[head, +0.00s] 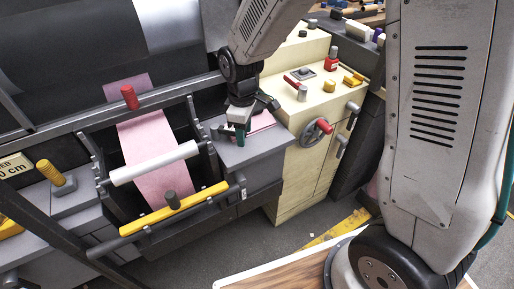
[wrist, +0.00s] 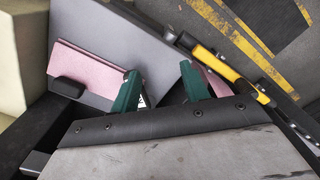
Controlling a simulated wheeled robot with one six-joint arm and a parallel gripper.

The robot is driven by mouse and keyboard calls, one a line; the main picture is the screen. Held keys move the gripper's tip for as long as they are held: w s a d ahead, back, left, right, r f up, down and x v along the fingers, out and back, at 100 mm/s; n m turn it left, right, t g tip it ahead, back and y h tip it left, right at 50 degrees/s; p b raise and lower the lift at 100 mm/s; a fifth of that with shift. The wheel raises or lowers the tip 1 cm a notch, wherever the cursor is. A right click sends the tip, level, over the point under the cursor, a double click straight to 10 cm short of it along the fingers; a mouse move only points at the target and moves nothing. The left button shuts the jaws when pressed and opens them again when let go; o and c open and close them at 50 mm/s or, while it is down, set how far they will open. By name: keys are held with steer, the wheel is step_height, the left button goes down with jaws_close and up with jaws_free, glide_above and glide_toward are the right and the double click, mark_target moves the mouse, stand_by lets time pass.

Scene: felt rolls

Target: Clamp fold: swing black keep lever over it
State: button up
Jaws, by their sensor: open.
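My gripper (head: 240,136) is open above the grey block to the right of the rollers. Its two green fingertips show apart in the wrist view (wrist: 162,88), with nothing held between them. A flat pink felt piece with a red edge (wrist: 97,68) lies on the grey block (wrist: 110,25), left of the fingers. A small rounded black piece (wrist: 66,90) sits at its near edge; it may be the keep lever, but I cannot tell. In the head view the gripper partly hides the pink piece.
A pink web (head: 150,158) runs under a white roller (head: 155,162) and a yellow bar (head: 175,208) with a dark knob. A cream cabinet (head: 315,110) with knobs and a red-handled wheel (head: 317,131) stands right of the block.

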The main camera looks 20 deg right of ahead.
steer(key=s+d, duration=0.1)
steer(key=s, duration=0.7)
steer(key=shift+s+r, duration=0.4)
steer(key=shift+d, duration=0.1)
